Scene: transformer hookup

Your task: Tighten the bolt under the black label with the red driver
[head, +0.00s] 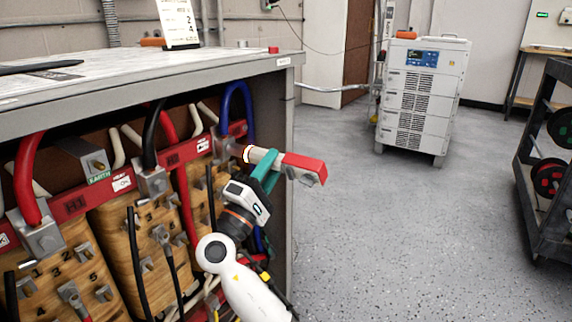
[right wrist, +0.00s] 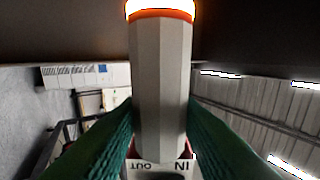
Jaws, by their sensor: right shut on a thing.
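My right gripper (head: 264,172) has teal fingers shut on the red driver (head: 304,167). The driver has a light grey body, a red end pointing right and a glowing ring at its left end. In the right wrist view the grey driver body (right wrist: 160,85) stands between both fingers (right wrist: 160,130), with IN and OUT lettering at its base. The glowing end is close to the terminal (head: 222,143) under the blue cable; I cannot tell if they touch. Several bolted terminals line the cabinet, one (head: 153,183) under a black cable. I cannot clearly make out a black label. My left gripper is not in view.
The cabinet's grey top (head: 130,75) overhangs the terminals, and its right post (head: 281,190) stands close behind the driver. Red, black and blue cables hang inside.

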